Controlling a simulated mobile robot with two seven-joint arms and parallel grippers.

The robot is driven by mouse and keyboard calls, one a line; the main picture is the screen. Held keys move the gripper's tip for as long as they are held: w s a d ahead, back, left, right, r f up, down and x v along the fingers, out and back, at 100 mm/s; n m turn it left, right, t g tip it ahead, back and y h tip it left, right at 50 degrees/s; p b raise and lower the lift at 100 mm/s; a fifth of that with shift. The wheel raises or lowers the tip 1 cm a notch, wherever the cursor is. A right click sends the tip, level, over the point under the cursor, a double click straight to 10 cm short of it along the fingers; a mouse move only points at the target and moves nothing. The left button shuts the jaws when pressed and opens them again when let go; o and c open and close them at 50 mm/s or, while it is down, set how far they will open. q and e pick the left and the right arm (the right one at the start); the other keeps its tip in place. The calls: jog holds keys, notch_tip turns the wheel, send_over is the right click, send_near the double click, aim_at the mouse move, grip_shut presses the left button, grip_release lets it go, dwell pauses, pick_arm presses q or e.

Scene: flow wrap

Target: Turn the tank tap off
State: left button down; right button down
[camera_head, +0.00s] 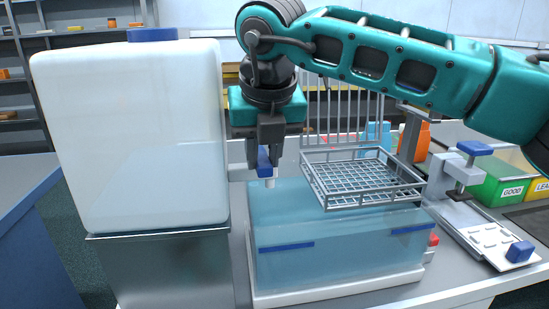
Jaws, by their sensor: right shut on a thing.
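The white tank (135,140) with a blue cap stands at the left on a metal stand. Its tap (264,162) has a blue handle and a pale spout, and sticks out to the right of the tank over the water bath. My right gripper (265,158) comes down from above and is shut on the blue tap handle. The fingers partly cover the handle, so its exact turn is hard to tell. I cannot make out a stream of water below the spout. My left gripper is not in view.
A clear water bath (340,265) with blue level marks stands below the tap. A wire basket (360,180) sits above its right part. A press-like device (462,175), a tray with a blue block (519,251) and a green bin (500,188) are at the right.

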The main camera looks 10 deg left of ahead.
jog(key=shift+a+m, duration=0.15)
jog(key=shift+m, duration=0.25)
jog(key=c, duration=1.1)
grip_release()
jog(key=shift+o, duration=0.9)
jog(key=v, duration=1.3)
jog(key=shift+p, duration=0.4)
jog(key=shift+a, duration=0.15)
jog(key=shift+s, duration=0.2)
